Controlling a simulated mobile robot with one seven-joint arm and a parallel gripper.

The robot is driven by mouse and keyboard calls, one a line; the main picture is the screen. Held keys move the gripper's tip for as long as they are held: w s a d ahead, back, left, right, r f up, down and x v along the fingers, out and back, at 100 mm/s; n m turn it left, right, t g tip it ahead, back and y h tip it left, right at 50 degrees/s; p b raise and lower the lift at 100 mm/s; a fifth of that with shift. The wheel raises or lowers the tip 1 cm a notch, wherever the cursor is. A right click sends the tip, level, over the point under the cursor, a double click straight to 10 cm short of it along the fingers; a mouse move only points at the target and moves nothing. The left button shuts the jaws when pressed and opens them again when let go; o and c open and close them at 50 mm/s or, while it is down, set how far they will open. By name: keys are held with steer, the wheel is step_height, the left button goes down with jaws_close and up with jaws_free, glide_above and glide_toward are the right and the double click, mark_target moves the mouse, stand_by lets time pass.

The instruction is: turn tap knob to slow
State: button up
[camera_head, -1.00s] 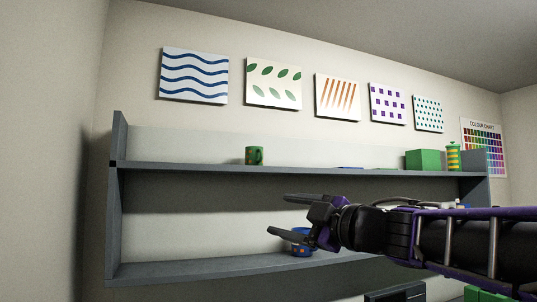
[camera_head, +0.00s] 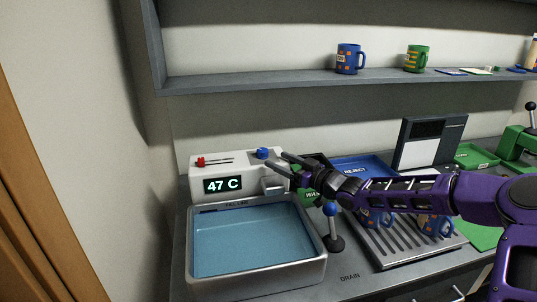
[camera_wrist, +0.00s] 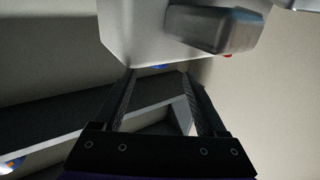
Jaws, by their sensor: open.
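A blue knob (camera_head: 262,153) stands on top of the white tap unit (camera_head: 205,169), toward its right end; I take it for the tap knob. The grey spout (camera_head: 275,186) juts out below it, over the basin. My gripper (camera_head: 280,162) is open, its fingers pointing left at the unit's right end, close to the knob. In the wrist view, my open fingers (camera_wrist: 159,72) reach toward the white housing (camera_wrist: 140,40), with the spout (camera_wrist: 215,30) above.
The water-filled basin (camera_head: 196,273) is below. A blue-topped lever (camera_head: 331,225) stands beside it. Mugs sit on a drain rack (camera_head: 385,258) under my arm. A shelf (camera_head: 250,82) runs above.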

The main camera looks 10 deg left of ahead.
mark_target(267, 155)
steer(key=x, duration=0.6)
steer(key=shift+w+f, duration=0.15)
steer(key=shift+w, duration=0.1)
jaws_close()
